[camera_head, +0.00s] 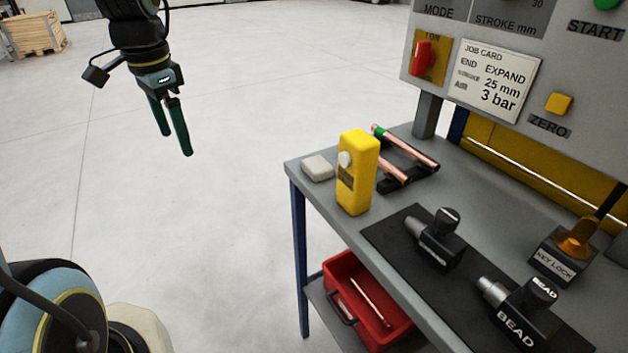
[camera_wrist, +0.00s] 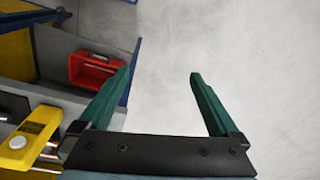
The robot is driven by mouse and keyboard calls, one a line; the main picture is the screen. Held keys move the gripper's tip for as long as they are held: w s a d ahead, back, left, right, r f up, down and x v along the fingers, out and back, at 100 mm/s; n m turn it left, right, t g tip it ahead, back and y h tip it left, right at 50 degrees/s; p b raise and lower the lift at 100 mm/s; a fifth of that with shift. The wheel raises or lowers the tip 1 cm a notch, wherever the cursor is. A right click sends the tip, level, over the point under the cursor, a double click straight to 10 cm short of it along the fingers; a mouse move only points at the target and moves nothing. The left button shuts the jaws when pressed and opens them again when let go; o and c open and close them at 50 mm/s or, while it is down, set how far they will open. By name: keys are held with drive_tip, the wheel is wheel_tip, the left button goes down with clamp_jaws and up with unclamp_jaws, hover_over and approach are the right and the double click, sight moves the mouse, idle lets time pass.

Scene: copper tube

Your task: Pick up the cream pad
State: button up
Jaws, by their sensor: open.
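The cream pad (camera_head: 318,167) is a small pale block with rounded edges. It lies flat on the grey table near its far left corner, just left of the yellow box. My gripper (camera_head: 172,145) hangs in the air over the floor, left of the table and well apart from the pad. Its two green fingers are spread with nothing between them; the wrist view shows the same open fingers (camera_wrist: 158,88). I cannot make out the pad in the wrist view.
A tall yellow box (camera_head: 357,175) stands right beside the pad. Copper tubes (camera_head: 410,150) rest on a black holder behind it. Black tool heads (camera_head: 436,240) sit on a dark mat. A red bin (camera_head: 366,300) is on the lower shelf. The floor left of the table is clear.

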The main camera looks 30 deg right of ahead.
drive_tip(key=s+d+m+b, duration=0.2)
drive_tip(key=d+m, duration=0.4)
drive_tip(key=d, duration=0.2)
drive_tip(key=s+d+m+b, duration=0.2)
drive_tip(key=d+m, duration=0.4)
drive_tip(key=d, duration=0.1)
drive_tip(key=m+g+b, duration=0.1)
drive_tip(key=m+b, duration=0.2)
drive_tip(key=m, duration=0.6)
hover_over(317, 163)
wheel_tip(317, 163, down, 9)
drive_tip(key=shift+f+p, duration=0.2)
drive_tip(key=shift+p, duration=0.55)
drive_tip(key=c, duration=1.4)
